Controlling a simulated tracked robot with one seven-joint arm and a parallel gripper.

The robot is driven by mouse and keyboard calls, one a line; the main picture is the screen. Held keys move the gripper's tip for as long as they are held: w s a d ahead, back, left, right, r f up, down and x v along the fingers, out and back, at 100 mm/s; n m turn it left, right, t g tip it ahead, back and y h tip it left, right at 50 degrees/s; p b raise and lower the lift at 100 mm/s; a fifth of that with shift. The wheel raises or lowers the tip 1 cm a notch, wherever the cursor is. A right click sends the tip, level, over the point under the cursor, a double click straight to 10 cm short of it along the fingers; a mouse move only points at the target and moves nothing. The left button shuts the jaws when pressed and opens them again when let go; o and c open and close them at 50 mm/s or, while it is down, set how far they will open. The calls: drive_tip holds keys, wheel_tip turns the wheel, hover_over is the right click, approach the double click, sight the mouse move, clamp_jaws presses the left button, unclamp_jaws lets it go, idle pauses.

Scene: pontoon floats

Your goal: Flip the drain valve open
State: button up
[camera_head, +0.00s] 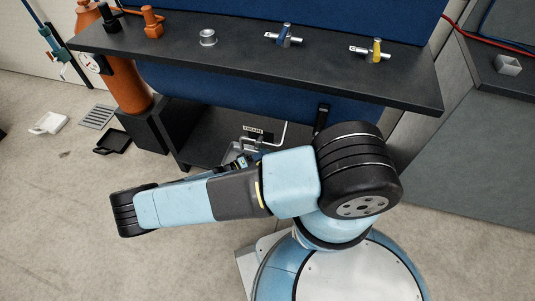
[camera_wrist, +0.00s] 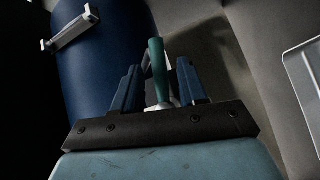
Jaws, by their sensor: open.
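The drain valve's green lever (camera_wrist: 156,60) stands upright in the middle of the wrist view, above a pale fitting (camera_wrist: 158,106). My gripper (camera_wrist: 158,68) is open, with one blue finger on each side of the lever. The lever appears between the fingers; I cannot tell whether either finger touches it. In the head view, a DRAIN label (camera_head: 252,129) and a bent pale pipe (camera_head: 283,136) show under the bench. There my own arm hides most of the valve and gripper.
A dark bench top (camera_head: 215,66) overhangs the drain area and carries a blue-handled valve (camera_head: 284,36) and a yellow-handled valve (camera_head: 375,51). A blue float (camera_wrist: 100,60) fills the wrist view's left. An orange cylinder (camera_head: 127,86) stands left. The floor at lower left is clear.

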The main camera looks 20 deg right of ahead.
sight(270, 153)
drive_tip(key=shift+w+d, duration=0.2)
drive_tip(key=shift+d, duration=0.95)
drive_tip(key=shift+w+d, duration=0.15)
drive_tip(key=shift+d, duration=0.95)
drive_tip(key=shift+c, duration=0.3)
clamp_jaws()
